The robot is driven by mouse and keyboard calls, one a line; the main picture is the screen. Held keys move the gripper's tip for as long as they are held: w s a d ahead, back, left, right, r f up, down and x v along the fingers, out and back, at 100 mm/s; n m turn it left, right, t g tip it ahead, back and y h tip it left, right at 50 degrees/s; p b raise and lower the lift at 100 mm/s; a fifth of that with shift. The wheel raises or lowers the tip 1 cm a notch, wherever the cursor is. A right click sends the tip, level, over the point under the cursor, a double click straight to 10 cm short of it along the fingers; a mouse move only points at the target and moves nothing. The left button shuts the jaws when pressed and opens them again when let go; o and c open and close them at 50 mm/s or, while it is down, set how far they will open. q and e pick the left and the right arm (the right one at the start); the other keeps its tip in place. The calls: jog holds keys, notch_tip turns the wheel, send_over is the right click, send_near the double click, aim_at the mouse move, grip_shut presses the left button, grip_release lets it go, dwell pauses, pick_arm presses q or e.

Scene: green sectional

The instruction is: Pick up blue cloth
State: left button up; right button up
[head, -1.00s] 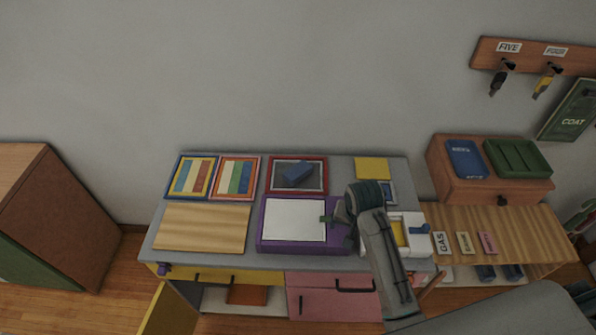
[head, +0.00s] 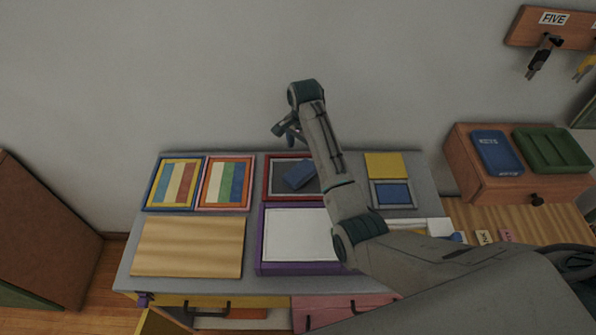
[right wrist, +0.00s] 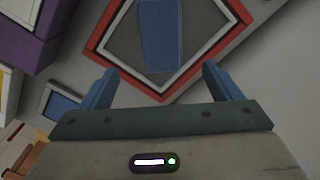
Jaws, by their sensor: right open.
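The blue cloth (head: 298,176) lies on the grey inside of a red-framed tray (head: 268,177) at the back middle of the desk. My right gripper (head: 283,136) is above and behind the tray, near the wall, apart from the cloth. In the right wrist view the gripper (right wrist: 160,78) is open and empty, its two blue fingers spread. The cloth (right wrist: 159,35) shows as a long blue piece beyond and roughly between the fingers, inside the red frame (right wrist: 100,28). My right forearm covers the tray's right side in the head view. My left gripper is not in view.
A purple-edged box with a white top (head: 298,235) stands in front of the tray. Striped framed panels (head: 226,183) lie to the left, and a small blue square in a grey frame (head: 392,193) to the right. A wooden board (head: 188,247) lies at front left.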

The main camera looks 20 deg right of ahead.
aim_at(303, 169)
jog(key=f, duration=0.3)
jog(key=shift+s, duration=0.3)
jog(key=shift+w+f+p, duration=0.15)
jog(key=shift+f+p, duration=0.2)
jog(key=shift+f, duration=0.05)
notch_tip(303, 169, down, 4)
jog(key=shift+w+p, duration=0.15)
jog(key=shift+p, duration=0.6)
jog(key=shift+f, duration=0.5)
jog(key=c, duration=1.1)
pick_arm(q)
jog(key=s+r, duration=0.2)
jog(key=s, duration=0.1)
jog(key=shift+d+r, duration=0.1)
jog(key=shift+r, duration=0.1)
pick_arm(e)
jog(key=shift+c, duration=0.3)
